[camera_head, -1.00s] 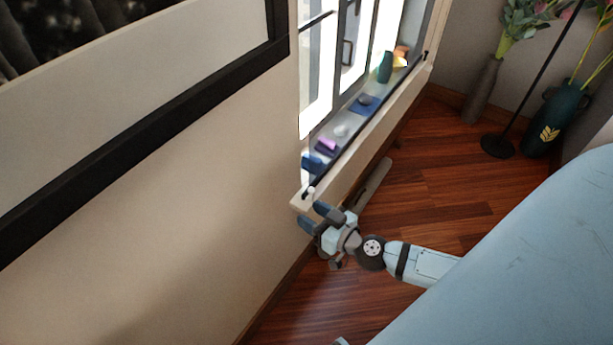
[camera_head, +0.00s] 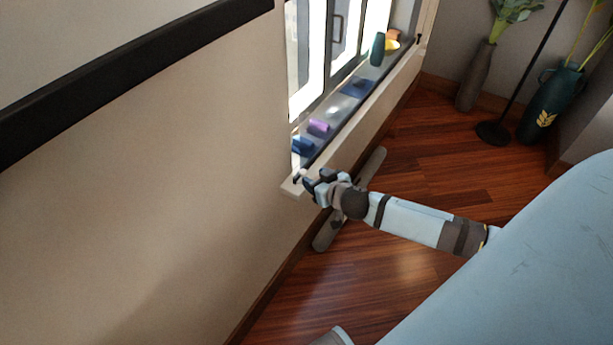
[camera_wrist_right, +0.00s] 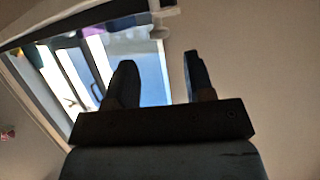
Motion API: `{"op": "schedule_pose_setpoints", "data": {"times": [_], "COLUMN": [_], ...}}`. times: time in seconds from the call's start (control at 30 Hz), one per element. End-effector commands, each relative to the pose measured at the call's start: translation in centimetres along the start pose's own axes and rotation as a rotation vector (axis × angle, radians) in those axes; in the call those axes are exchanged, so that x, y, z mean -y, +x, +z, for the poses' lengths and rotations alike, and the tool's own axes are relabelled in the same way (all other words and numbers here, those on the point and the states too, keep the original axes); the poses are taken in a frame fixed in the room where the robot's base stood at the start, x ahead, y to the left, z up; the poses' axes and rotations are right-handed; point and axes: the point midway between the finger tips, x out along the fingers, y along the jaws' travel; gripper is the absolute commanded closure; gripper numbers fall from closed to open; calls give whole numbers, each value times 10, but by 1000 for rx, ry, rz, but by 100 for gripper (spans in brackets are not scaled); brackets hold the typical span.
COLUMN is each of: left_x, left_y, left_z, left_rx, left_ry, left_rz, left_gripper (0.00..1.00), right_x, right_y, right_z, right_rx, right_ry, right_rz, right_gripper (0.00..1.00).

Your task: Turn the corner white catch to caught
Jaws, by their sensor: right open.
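The small white catch (camera_head: 303,172) is at the near corner of the window sill, by the end of the black rail. In the right wrist view a pale knob that looks like the catch (camera_wrist_right: 160,32) hangs just beyond the fingertips, between their lines. My right gripper (camera_head: 314,182) is beside this corner, with its fingers pointing toward it. In the right wrist view the right gripper (camera_wrist_right: 158,62) is open with nothing between its fingers. The fingers partly cover the corner in the head view, so the catch's turn position cannot be told. My left gripper is out of view.
A grey bar-shaped thing (camera_head: 328,232) is below the sill.

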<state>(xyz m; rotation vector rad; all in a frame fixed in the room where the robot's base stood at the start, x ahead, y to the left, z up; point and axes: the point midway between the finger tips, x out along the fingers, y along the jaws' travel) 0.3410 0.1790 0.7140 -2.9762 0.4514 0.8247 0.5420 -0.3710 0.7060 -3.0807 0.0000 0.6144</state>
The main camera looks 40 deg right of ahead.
Motion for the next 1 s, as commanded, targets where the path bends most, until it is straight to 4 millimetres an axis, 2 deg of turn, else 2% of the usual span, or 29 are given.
{"op": "schedule_pose_setpoints", "data": {"times": [0.03,0.1,0.3,0.67,0.7,0.9,1.0], "left_x": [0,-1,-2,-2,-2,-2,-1], "left_y": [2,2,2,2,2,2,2], "left_z": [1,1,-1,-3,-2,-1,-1], "left_rx": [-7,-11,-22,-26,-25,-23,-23], "left_ry": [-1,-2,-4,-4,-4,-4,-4], "left_rz": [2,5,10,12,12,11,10], "left_gripper": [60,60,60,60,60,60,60], "right_x": [0,0,0,0,0,0,0], "right_y": [12,24,47,52,52,52,52], "right_z": [1,1,1,0,0,0,0], "right_rx": [-3,-3,-1,0,0,0,0], "right_ry": [4,2,1,0,0,0,0], "right_rz": [1,2,0,0,0,0,0], "right_gripper": [52,52,52,52,54,97,97]}}
